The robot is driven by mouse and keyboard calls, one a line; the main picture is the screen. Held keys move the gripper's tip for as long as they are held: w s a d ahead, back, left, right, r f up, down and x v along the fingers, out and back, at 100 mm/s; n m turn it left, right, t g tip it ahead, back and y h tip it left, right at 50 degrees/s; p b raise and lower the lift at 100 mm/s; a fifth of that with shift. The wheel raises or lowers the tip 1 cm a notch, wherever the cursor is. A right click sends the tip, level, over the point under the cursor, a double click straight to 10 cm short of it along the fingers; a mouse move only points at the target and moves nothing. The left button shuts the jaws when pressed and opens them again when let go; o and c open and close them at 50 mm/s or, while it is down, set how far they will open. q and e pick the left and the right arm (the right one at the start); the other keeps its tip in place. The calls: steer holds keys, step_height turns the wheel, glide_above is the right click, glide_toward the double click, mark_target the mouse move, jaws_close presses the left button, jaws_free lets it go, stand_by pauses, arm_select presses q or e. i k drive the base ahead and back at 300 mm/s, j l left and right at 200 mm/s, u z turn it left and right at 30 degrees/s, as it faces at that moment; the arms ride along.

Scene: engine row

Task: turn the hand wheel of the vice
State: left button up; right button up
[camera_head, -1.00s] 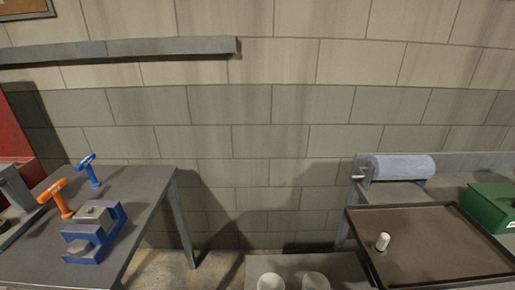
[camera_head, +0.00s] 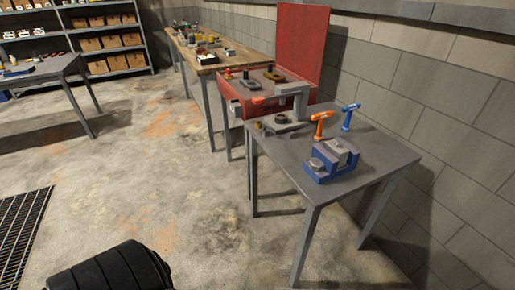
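A blue vice (camera_head: 333,161) with grey metal parts stands on the front part of a grey metal table (camera_head: 285,172). A round grey knob-like part (camera_head: 316,163) shows at its near left end; I cannot tell if it is the hand wheel. Neither of my grippers is in view.
An orange tool (camera_head: 319,124) and a blue tool (camera_head: 348,115) stand behind the vice. A red cabinet (camera_head: 300,45) and a wooden bench (camera_head: 205,55) stand farther back. A black rounded object (camera_head: 110,270) is at the bottom left. Concrete floor (camera_head: 165,185) left of the table is clear.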

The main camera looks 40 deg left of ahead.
mark_target(315, 164)
steer(key=k+u, duration=0.1)
steer(key=u, duration=0.6)
